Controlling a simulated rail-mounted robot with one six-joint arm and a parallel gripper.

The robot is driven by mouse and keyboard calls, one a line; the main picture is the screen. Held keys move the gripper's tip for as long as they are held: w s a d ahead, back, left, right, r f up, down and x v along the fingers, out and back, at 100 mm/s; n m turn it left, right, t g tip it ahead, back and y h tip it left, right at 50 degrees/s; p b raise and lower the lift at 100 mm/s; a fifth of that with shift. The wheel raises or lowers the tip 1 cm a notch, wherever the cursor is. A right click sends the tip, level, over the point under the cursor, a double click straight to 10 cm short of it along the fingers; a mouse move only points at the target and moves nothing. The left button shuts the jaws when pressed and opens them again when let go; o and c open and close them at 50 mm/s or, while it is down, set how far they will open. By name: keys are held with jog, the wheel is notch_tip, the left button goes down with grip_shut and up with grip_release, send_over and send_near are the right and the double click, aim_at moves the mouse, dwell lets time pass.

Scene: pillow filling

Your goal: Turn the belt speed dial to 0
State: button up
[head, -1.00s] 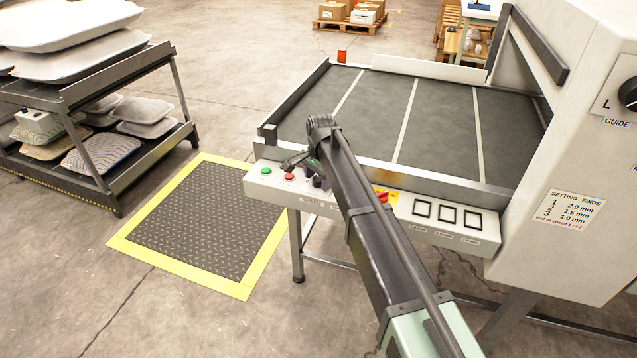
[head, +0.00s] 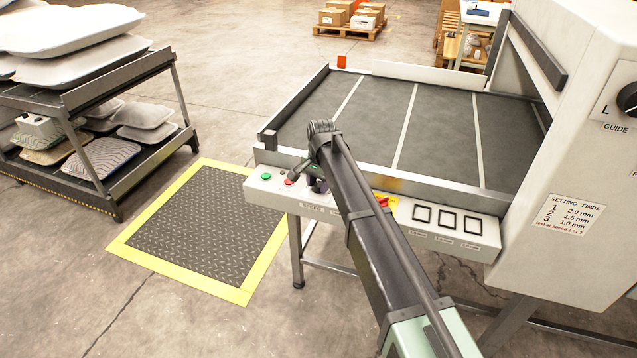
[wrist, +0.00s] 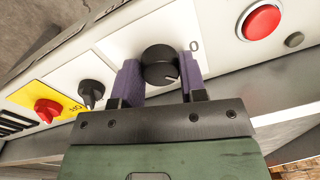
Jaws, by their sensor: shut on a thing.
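The belt speed dial (wrist: 160,62) is a round black knob on the white control panel in the wrist view. A short pale mark on it points to the lower right of that picture. In the head view my gripper (head: 317,184) is at the front panel over the SPEED label, and my arm and wrist mostly hide the dial.
On the panel are a green button (head: 266,176), a red button (wrist: 262,20), a smaller black knob (wrist: 91,92) and a red knob on a yellow plate (wrist: 46,109). The conveyor belt (head: 440,125) lies behind the panel. A rack of pillows (head: 95,95) stands at left.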

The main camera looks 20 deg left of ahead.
jog(key=n, duration=0.4)
jog(key=shift+n, duration=0.3)
jog(key=shift+n+g, duration=0.3)
jog(key=shift+n, duration=2.2)
jog(key=o, duration=0.9)
jog(key=shift+r, duration=0.1)
jog(key=r+p, duration=1)
jog(key=shift+w+d+r+p, duration=0.25)
jog(key=shift+d+r+p, duration=0.05)
jog(key=shift+r+p, duration=0.1)
jog(key=shift+f, duration=0.1)
